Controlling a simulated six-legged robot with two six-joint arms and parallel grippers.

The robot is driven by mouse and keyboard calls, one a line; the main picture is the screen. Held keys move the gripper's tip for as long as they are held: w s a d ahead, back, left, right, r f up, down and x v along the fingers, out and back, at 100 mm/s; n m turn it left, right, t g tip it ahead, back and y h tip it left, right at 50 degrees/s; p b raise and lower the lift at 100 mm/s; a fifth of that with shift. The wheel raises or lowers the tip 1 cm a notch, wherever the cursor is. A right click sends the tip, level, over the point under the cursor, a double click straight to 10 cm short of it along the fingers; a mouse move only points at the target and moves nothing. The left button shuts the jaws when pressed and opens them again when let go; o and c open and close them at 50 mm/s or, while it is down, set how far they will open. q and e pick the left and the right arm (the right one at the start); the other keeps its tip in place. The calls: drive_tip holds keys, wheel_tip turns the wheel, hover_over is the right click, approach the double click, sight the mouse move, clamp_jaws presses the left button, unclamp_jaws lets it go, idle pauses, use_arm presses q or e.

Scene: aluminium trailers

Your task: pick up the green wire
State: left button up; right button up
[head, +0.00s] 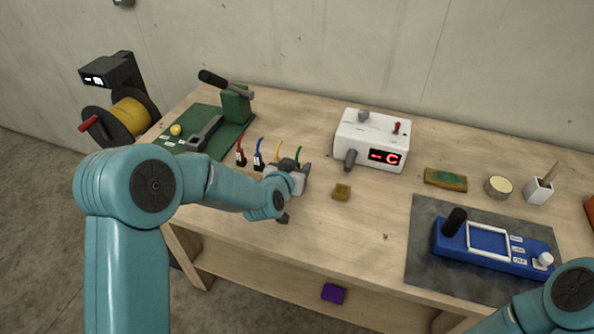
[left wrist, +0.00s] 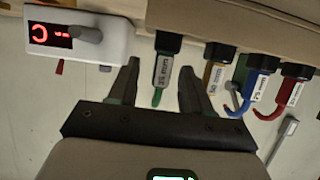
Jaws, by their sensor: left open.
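The green wire (head: 299,154) stands at the right end of a row of coloured wires on the bench. In the left wrist view the green wire (left wrist: 158,92) has a white label and a dark block at its end. My left gripper (head: 297,167) is just in front of it in the head view. In the left wrist view the open fingers of my left gripper (left wrist: 158,78) lie one on each side of the wire, with gaps showing. My gripper hides the wire's lower part in the head view. My right gripper is out of view.
Close by are the yellow wire (head: 278,150), blue wire (head: 260,152) and red wire (head: 240,150). A white box with a red display (head: 372,138) stands to the right. A small brown block (head: 341,192) lies nearby. A green lever tool (head: 236,105) stands behind left.

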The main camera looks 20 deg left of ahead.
use_arm(q)
drive_tip(key=shift+w+a+f, duration=0.1)
drive_tip(key=shift+w+f, duration=0.05)
drive_tip(key=shift+w, duration=0.25)
drive_tip(key=shift+w, duration=0.1)
drive_tip(key=c, duration=0.5)
clamp_jaws()
